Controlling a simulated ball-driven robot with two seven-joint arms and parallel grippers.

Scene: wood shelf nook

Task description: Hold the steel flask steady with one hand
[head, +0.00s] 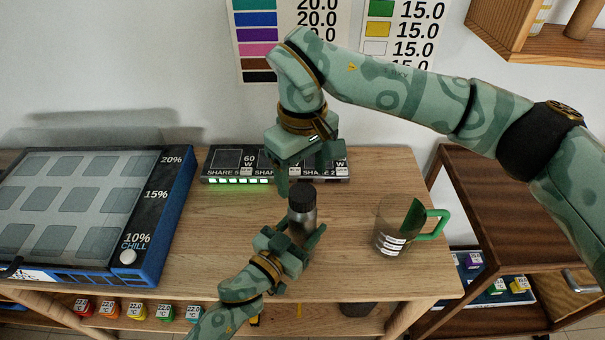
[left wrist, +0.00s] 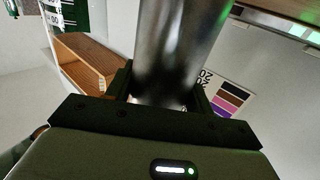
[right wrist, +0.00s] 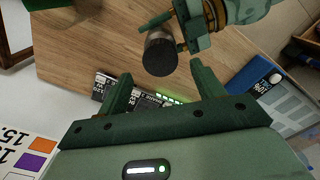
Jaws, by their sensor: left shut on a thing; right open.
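The steel flask (head: 302,222) stands upright on the wooden table, with a black cap on top. My left gripper (head: 302,238) is shut on the flask's body from the front. In the left wrist view the flask's shiny side (left wrist: 178,50) fills the space between the fingers. My right gripper (head: 303,178) is open and empty, pointing down just behind and above the cap. In the right wrist view the black cap (right wrist: 160,54) shows beyond the open fingers, with my left gripper beside it. The flask's lower part is partly hidden by my left gripper.
A clear cup with a green handle (head: 393,236) stands to the right. A blue chill tray (head: 160,222) lies at the left. A dark panel with green lights (head: 238,181) sits at the back. Bare tabletop (head: 205,235) lies between the tray and the flask.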

